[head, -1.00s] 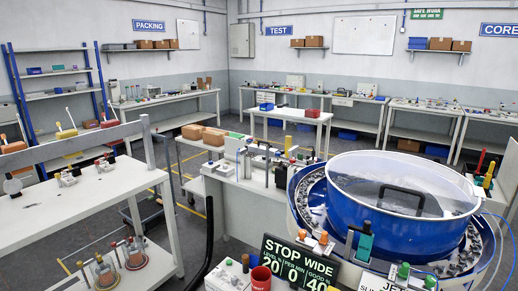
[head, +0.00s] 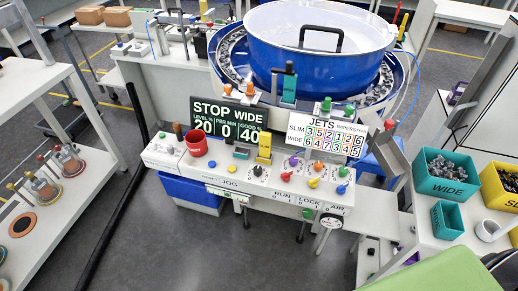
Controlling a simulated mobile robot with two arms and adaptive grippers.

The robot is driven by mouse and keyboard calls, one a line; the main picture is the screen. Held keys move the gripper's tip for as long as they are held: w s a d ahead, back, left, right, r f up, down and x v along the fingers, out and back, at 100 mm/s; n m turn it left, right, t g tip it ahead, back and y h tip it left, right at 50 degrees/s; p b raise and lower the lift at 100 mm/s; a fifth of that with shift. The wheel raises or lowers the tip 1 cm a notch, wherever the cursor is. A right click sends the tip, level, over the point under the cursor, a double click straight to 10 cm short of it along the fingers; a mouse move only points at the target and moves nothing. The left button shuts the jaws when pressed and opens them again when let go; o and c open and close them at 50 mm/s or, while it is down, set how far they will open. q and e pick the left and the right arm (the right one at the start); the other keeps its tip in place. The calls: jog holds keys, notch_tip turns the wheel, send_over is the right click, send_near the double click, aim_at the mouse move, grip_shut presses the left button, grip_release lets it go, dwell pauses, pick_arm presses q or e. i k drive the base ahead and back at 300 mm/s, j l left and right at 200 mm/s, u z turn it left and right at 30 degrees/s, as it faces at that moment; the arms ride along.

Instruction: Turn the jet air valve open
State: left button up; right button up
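The console (head: 290,185) stands in the middle of the head view, in front of the blue bowl feeder (head: 320,50). Its front edge carries the labels RUN, LOCK and AIR (head: 336,210), with small marks beneath them. A green knob (head: 308,214) on a dark stem hangs near LOCK, and a round dial (head: 331,220) sits just below AIR. Small purple, orange, green, yellow, blue and red knobs stand on the console top below the JETS board (head: 327,134). I cannot tell which part is the jet air valve or its setting. Neither gripper is in view.
The sign (head: 229,122) reads STOP WIDE, 20, 0, 40. A teal WIDE bin (head: 446,175) and yellow bin (head: 500,185) stand on the right table. The floor before the console is clear.

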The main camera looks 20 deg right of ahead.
aim_at(341, 190)
jog(key=z, duration=1.35)
